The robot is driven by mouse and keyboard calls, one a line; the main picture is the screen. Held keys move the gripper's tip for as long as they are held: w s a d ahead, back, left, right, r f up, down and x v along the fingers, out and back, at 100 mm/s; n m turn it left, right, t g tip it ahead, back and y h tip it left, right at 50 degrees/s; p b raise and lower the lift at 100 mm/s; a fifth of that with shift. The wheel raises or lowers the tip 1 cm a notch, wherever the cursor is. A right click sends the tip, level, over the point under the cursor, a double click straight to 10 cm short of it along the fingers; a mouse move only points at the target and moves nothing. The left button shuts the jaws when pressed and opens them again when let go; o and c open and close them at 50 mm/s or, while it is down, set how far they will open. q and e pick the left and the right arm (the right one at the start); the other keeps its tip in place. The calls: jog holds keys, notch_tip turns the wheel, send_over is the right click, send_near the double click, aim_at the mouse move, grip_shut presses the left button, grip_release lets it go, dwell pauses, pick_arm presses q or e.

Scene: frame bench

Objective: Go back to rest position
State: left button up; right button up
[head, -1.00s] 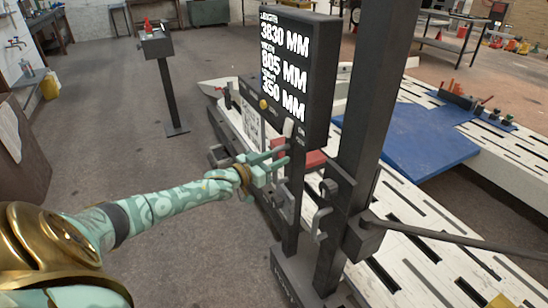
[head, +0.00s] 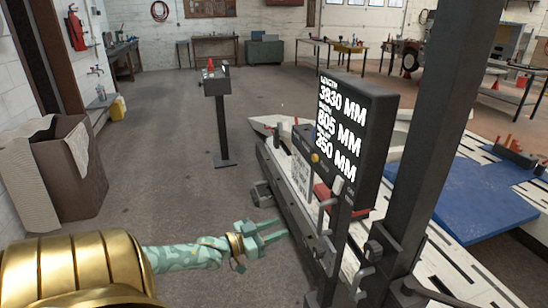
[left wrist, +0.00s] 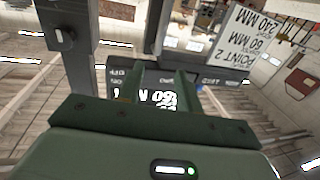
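My left gripper (head: 283,229) is at the end of my green patterned arm, low in the middle of the head view. Its two fingers are apart with nothing between them. It points right, toward the dark post below the display, and appears apart from it. The left wrist view also shows the two separated fingers (left wrist: 155,85), with part of a lit screen (left wrist: 145,99) behind them. My right gripper is in neither view.
The measuring display (head: 345,135) reads 3830, 805 and 250 mm. A dark upright column (head: 430,150) and the white slotted bench stand at right, with a blue plate (head: 475,195). A pedestal box (head: 216,85) stands farther back. Grey floor (head: 165,150) is free at left.

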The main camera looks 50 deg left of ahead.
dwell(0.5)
pick_arm(q)
jog(key=s+a+f+m+g+y, duration=0.1)
jog(key=s+a+f+g+y, duration=0.2)
jog(key=f, duration=0.6)
jog(key=s+a+f+m+g+y, duration=0.1)
jog(key=s+a+f+g+y, duration=0.15)
jog(key=s+f, duration=0.5)
jog(key=s+d+f+g, duration=0.2)
jog(key=s+f+g, duration=0.3)
jog(key=s+f, duration=0.6)
jog(key=s+d+f+g, duration=0.5)
jog(key=s+d+f, duration=0.7)
jog(key=s+f, duration=0.15)
jog(key=s+d+f+h, duration=0.1)
jog(key=s+d, duration=0.3)
jog(key=d, duration=0.3)
jog(key=s+d+g+h, duration=0.1)
jog(key=s+d, duration=0.2)
jog(key=d, duration=0.4)
jog(key=shift+s+d+f, duration=0.3)
jog(key=shift+s+f, duration=0.05)
jog(key=shift+s, duration=0.05)
